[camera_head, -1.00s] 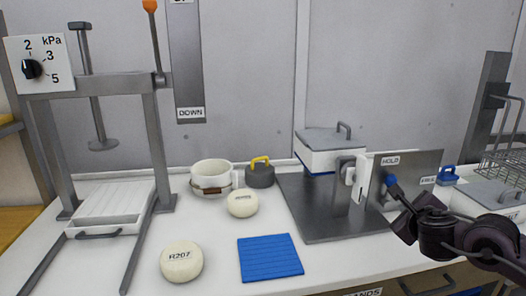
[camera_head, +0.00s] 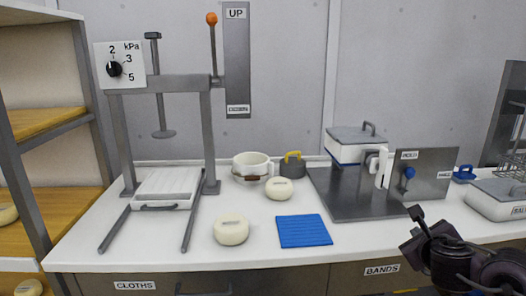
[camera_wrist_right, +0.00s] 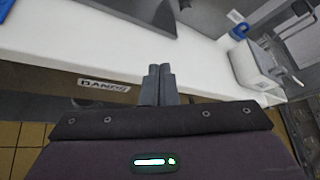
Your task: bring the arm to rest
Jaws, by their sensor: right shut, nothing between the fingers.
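My right gripper (camera_head: 416,213) is at the lower right of the head view, in front of the bench's front edge and below the HOLD panel (camera_head: 425,172). In the right wrist view its two fingers (camera_wrist_right: 158,70) are pressed together with nothing between them. They point toward the edge of the white bench top, and no contact with it shows. My left gripper is not in view.
A press frame (camera_head: 160,84) stands at the left of the white bench (camera_head: 90,240). Round cheeses (camera_head: 231,230), a blue mat (camera_head: 303,231), a white pot (camera_head: 252,166) and a lidded box (camera_head: 349,147) stand on the bench. A wooden shelf (camera_head: 45,120) is far left. A grey-lidded container (camera_head: 495,200) is far right.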

